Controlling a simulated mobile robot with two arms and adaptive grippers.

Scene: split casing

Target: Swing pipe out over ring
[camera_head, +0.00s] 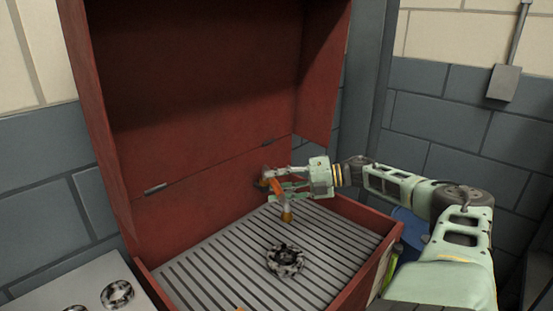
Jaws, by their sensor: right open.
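The pipe (278,188) is a short orange and grey spout with an orange tip, near the back wall of the red washer, above the grate. A dark, mottled ring (293,268) lies flat on the grate, nearer to me than the pipe's tip. My right gripper (270,184) comes in from the right and is open at the pipe. Its fingers overlap the pipe in this view; I cannot tell whether they touch it. My left gripper is not in view.
The red washer's lid (205,75) stands open behind the slatted grate (215,262). Its raised right rim (372,218) lies under my right arm. A light table (60,285) with two more rings stands at lower left. A blue drum (410,222) is on the right.

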